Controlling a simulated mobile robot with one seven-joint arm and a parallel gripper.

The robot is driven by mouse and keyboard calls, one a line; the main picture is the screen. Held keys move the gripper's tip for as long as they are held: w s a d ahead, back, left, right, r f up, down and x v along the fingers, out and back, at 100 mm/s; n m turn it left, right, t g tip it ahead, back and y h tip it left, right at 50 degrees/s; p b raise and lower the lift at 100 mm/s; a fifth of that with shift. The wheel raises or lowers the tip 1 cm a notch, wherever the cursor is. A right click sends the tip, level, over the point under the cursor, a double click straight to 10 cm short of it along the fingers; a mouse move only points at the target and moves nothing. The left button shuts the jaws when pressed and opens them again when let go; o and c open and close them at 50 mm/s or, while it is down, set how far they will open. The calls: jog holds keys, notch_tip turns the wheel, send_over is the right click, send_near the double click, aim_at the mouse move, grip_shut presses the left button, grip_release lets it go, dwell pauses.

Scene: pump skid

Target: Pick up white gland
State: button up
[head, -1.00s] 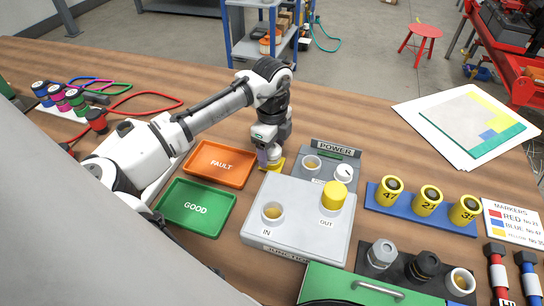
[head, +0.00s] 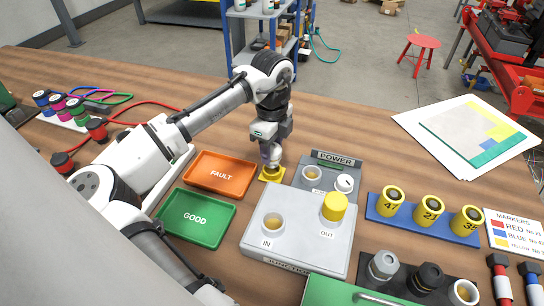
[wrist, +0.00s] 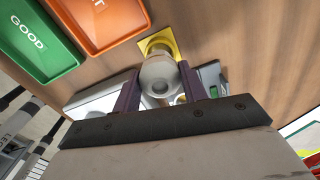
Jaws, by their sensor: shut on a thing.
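The white gland (wrist: 160,78) is a round, pale piece with a hole in its middle, and it shows between the dark finger pads in the wrist view. My gripper (head: 271,158) is shut on it, over the small yellow base (head: 271,174) on the table. The yellow base also shows just beyond the gland in the wrist view (wrist: 158,43). In the head view the gland is mostly hidden by my fingers. I cannot tell whether it touches the yellow base.
The orange FAULT tray (head: 246,187) and green GOOD tray (head: 224,231) lie left of my gripper. The grey POWER box (head: 318,191) and junction box (head: 300,238) stand close on the right. Three yellow markers stand on a blue rack (head: 402,226) farther right.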

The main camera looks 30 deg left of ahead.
notch_tip(320, 180, up, 16)
jog(key=shift+r+b, duration=0.2)
jog(key=shift+b, duration=0.15)
